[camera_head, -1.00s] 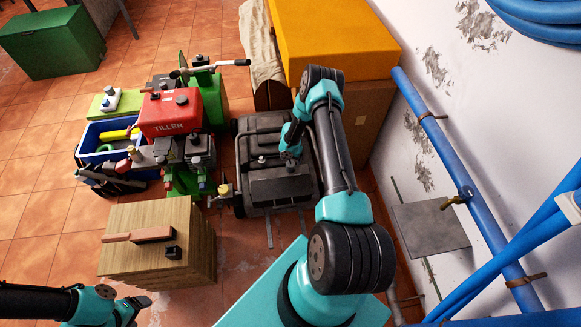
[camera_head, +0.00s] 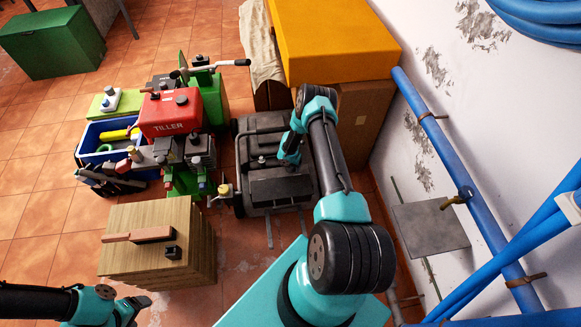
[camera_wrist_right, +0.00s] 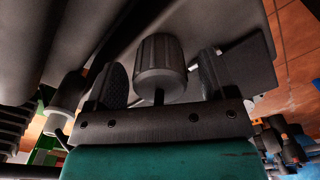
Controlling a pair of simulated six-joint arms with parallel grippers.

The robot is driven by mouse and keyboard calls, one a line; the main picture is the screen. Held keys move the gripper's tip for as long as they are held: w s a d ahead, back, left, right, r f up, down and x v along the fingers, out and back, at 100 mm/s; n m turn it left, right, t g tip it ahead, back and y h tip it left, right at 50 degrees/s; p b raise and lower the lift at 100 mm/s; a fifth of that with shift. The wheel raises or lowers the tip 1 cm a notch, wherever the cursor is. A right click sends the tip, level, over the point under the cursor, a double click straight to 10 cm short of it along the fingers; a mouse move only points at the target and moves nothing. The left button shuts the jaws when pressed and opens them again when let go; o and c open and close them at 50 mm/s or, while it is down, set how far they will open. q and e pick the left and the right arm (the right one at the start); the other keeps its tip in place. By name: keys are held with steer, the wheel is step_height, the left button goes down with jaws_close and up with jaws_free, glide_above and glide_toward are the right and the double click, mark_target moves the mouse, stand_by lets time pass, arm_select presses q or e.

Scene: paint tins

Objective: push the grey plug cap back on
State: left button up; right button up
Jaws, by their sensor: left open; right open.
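In the right wrist view, a dark grey ribbed cap (camera_wrist_right: 160,68) on a thin dark stem shows between the two fingers of my right gripper (camera_wrist_right: 163,82). The fingers are apart, with a gap visible on each side of the cap. In the head view, my right gripper (camera_head: 283,160) is over the black machine (camera_head: 280,190), and its fingertips are too small to make out. A small light knob (camera_head: 262,160) on that machine is close to its left; I cannot tell whether it is the same cap. My left gripper (camera_head: 138,306) is open and empty at the bottom left.
The red tiller (camera_head: 170,115) stands left of the black machine. A wooden block (camera_head: 205,255) with a brown bar on it stands in front. A blue crate (camera_head: 90,145) holds tools. An orange box (camera_head: 330,40) is behind, and blue pipes run along the right wall.

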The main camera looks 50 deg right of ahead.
steer(key=shift+f, duration=0.45)
steer(key=c, duration=1.1)
steer(key=shift+r, duration=0.15)
step_height(320, 180, up, 4)
steer(key=shift+f, duration=0.25)
steer(key=shift+s+a+f, duration=0.1)
steer(key=shift+s+a, duration=0.3)
steer(key=shift+s, duration=0.05)
steer(key=s+a, duration=0.3)
steer(key=s+a+r, duration=0.1)
steer(key=s+a, duration=0.2)
steer(key=a, duration=0.1)
steer(key=s+a, duration=0.3)
steer(key=a, duration=0.1)
steer(key=shift+s+a+r, duration=0.15)
steer(key=shift+s+r, duration=0.05)
steer(key=shift+s, duration=0.15)
